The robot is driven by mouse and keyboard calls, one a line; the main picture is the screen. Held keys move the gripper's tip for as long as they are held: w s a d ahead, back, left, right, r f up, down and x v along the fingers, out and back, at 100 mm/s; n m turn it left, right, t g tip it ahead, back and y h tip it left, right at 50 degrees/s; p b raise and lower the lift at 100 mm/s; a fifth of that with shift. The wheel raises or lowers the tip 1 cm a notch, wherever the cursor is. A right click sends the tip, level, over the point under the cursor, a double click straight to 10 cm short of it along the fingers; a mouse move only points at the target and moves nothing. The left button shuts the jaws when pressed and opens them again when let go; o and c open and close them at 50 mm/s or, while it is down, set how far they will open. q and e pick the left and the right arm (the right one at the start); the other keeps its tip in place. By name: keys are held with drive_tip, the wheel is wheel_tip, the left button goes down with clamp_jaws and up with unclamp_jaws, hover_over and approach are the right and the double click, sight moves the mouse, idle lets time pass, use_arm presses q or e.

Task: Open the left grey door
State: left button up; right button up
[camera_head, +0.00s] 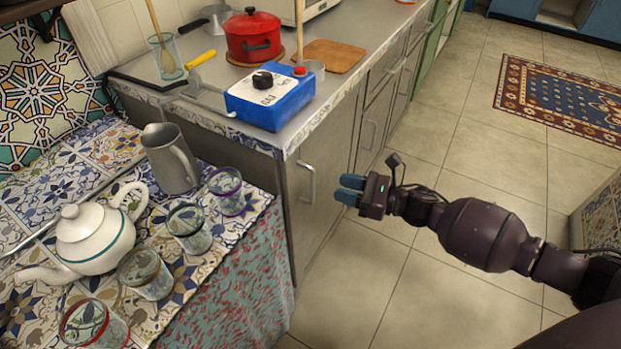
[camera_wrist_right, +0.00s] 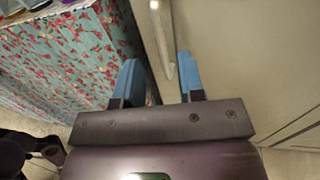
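The left grey door (camera_head: 328,158) is the cabinet front under the near end of the counter. It looks shut. Its upright metal handle (camera_head: 308,182) is near the door's left edge. My right gripper (camera_head: 349,189) is to the right of the handle, in front of the door, with its blue fingers pointing at it. In the right wrist view the gripper (camera_wrist_right: 158,82) is open and empty. The handle (camera_wrist_right: 163,45) lies ahead, between the lines of the two fingers, closer to the right one. The door (camera_wrist_right: 235,50) fills the right there. My left gripper is not in view.
A tiled table (camera_head: 230,232) with a patterned cloth (camera_head: 245,285) stands left of the door, holding a teapot (camera_head: 95,235), a grey jug (camera_head: 170,158) and several glasses. More grey doors (camera_head: 373,120) continue to the right. The tiled floor (camera_head: 420,290) in front is clear.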

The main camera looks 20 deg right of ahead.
hover_over(313, 200)
drive_tip(key=shift+w+b, duration=0.3)
drive_tip(key=shift+b, duration=0.1)
clamp_jaws()
